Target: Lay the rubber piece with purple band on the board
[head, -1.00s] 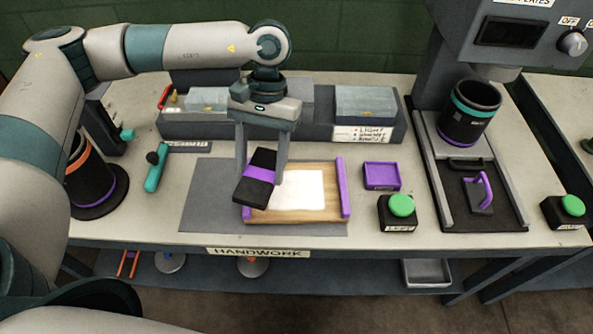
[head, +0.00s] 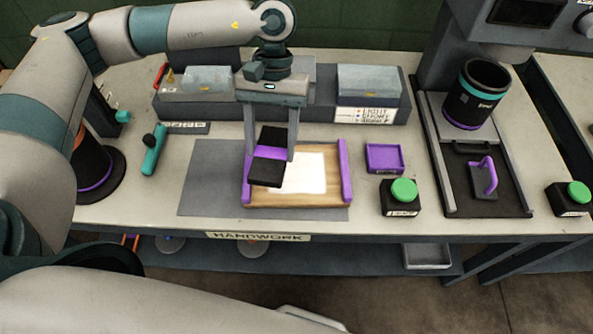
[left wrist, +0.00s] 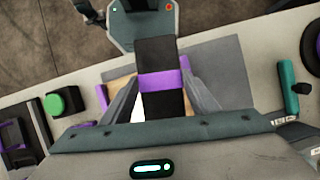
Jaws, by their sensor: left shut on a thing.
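The rubber piece with purple band (head: 266,173) is a black block with a purple stripe around its middle. My left gripper (head: 270,155) is shut on it, with one finger on each side. In the left wrist view the rubber piece (left wrist: 160,82) lies lengthwise between the fingers (left wrist: 162,95). In the head view it hangs over the left part of the board (head: 310,198), a wooden board with purple side rails and a white sheet. I cannot tell how far above the board it is. My right gripper is not in view.
A grey mat (head: 205,190) lies under the board. A purple tray (head: 384,158) and a green-button box (head: 402,197) stand to the right. A teal-handled tool (head: 154,150) lies to the left, and a press with a black cylinder (head: 476,94) stands at the far right.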

